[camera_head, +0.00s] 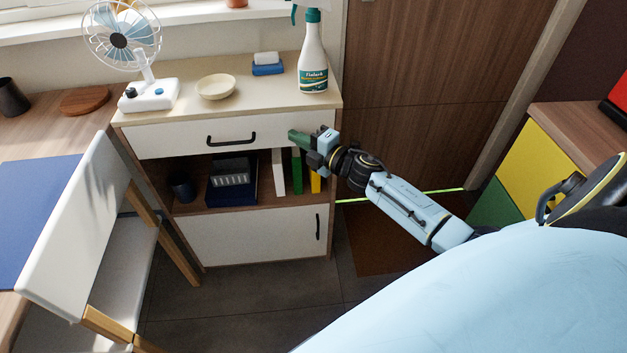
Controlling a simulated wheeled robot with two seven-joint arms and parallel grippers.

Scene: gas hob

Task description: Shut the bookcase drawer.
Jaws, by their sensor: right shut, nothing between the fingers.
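The bookcase (185,208) stands ahead with a pale top, a white drawer, an open shelf and a white door below. The drawer front (180,136) has a black bar handle (231,138) and lies close under the top; I cannot tell whether a small gap remains behind it. My right gripper (297,136) is shut and empty. It is in front of the right part of the drawer front, to the right of the handle, and hides that part. I cannot tell whether its green fingertips touch the front. My left gripper is out of view.
A fan (148,93), a bowl (216,86), a sponge (267,64) and a spray bottle (313,55) stand on the bookcase top. A white chair (85,230) is at left. A yellow and green cabinet (545,160) is at right. Floor shows before the bookcase.

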